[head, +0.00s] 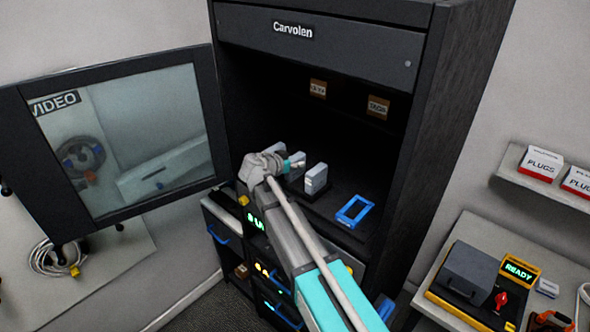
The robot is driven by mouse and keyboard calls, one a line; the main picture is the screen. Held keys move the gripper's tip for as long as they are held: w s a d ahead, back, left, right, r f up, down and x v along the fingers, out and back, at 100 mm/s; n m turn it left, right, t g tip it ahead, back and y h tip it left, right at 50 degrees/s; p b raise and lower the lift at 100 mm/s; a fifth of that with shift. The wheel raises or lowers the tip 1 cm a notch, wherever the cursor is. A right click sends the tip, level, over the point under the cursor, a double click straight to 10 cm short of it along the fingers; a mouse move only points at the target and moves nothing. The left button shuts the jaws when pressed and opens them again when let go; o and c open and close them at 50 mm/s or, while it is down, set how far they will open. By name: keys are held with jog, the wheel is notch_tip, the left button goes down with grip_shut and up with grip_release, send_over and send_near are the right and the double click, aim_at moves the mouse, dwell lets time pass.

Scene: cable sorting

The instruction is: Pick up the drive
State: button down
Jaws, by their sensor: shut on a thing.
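Two grey upright box-shaped drives stand out inside the dark cabinet. One drive (297,172) is at my gripper (297,164), which is shut on it; the arm's end partly hides this contact. The other drive (316,178) stands upright on a dark base, just to the right and apart from the gripper. My arm reaches in from the lower right and crosses the cabinet's front left side.
The cabinet (437,120) is open, with its glazed door (215,110) swung left. A blue frame (355,211) lies on the shelf to the right. Two brown labelled tags (318,88) are at the back. A bench (445,250) with a grey-and-yellow device stands right.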

jog(key=shift+r, duration=0.15)
notch_tip(320, 180, up, 3)
jog(key=p, duration=0.3)
jog(key=s+d+r+p, duration=0.1)
jog(key=s+r+p, duration=0.8)
jog(key=s, duration=0.5)
jog(key=shift+d+r+p, duration=0.35)
jog(key=shift+p, duration=0.15)
jog(key=shift+w, duration=0.15)
jog(key=b, duration=0.6)
send_over(300, 153)
jog(key=s+a, duration=0.2)
jog(key=s, duration=0.1)
notch_tip(300, 153, down, 5)
jog(key=shift+s+f, duration=0.1)
jog(key=shift+f, duration=0.1)
jog(key=shift+w+d+f, duration=0.1)
jog(key=shift+w, duration=0.25)
